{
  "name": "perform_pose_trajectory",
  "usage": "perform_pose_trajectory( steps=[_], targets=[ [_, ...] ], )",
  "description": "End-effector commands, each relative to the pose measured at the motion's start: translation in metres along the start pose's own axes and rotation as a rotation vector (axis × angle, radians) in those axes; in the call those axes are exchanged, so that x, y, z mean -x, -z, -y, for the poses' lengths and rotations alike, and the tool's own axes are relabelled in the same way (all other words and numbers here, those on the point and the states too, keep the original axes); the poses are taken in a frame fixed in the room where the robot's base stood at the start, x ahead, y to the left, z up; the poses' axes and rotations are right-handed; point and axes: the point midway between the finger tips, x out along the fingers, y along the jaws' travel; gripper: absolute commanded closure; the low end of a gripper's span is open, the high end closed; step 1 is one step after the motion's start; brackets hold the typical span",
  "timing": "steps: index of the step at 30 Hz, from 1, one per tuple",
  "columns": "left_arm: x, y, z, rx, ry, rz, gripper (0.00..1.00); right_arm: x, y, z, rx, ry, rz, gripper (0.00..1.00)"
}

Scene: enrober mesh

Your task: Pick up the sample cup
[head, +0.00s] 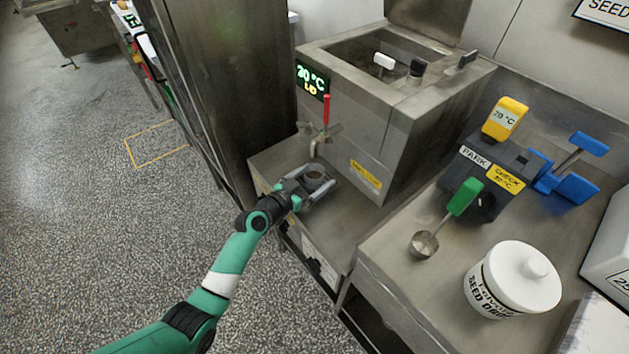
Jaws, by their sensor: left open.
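The sample cup (315,176) is a small dark-mouthed metal cup on the lower steel ledge, below the tap (318,134) of the steel tank. My left gripper (316,186) is open, with its fingers reaching to either side of the cup. I cannot tell whether the fingers touch it. The cup's lower part is hidden by the gripper. My right gripper is not in the view.
The steel tank (352,118) with a 20 °C display stands behind the cup. To the right, a steel counter (395,262) holds a green-handled ladle (425,243), a white lidded jar (512,280), a dark PARK holder (478,172) and a blue-handled tool (572,188).

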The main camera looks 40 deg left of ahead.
Motion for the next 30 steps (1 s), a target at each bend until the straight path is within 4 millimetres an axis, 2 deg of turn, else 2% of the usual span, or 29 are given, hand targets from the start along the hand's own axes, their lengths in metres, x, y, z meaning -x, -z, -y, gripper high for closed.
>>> perform_pose_trajectory(
  steps=[5, 20, 30],
  targets=[
    [0.0000, 0.0005, -0.0001, 0.000, 0.000, 0.000, 0.00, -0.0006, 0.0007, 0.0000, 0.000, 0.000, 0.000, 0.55],
    [0.0003, 0.0004, -0.0001, 0.000, 0.000, 0.000, 0.88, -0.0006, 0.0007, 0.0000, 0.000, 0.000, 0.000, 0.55],
    [0.0012, 0.0053, -0.0002, 0.000, 0.000, 0.000, 0.89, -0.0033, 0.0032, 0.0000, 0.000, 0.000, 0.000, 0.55]
  ],
)
